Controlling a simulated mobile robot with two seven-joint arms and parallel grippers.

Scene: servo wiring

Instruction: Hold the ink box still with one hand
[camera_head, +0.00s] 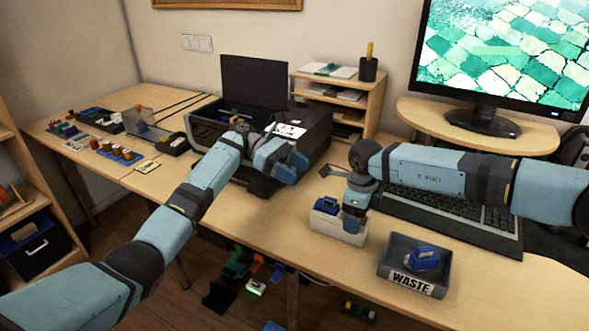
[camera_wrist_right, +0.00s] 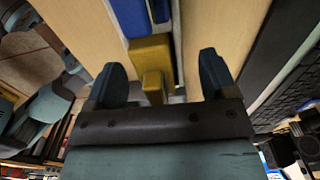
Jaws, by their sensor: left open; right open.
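The ink box (camera_head: 334,232) is a small white open box near the table's front edge. A blue cartridge (camera_head: 326,203) stands in its left part. In the right wrist view a yellow block (camera_wrist_right: 152,62) and a blue piece (camera_wrist_right: 128,16) show in line with it. My right gripper (camera_head: 354,222) points down at the box's right end. Its two fingers (camera_wrist_right: 165,78) are open, apart on either side of the yellow block; I cannot tell whether they touch the box. My left gripper (camera_head: 290,166) is open in front of the printer (camera_head: 226,133), away from the box; its fingertips are hard to make out.
A grey waste tray (camera_head: 394,267) with a blue cartridge (camera_head: 424,258) inside stands right of the ink box. A black keyboard (camera_head: 450,215) lies behind them. Small parts (camera_head: 110,148) lie at the table's left. The tabletop left of the box is clear (camera_head: 265,222).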

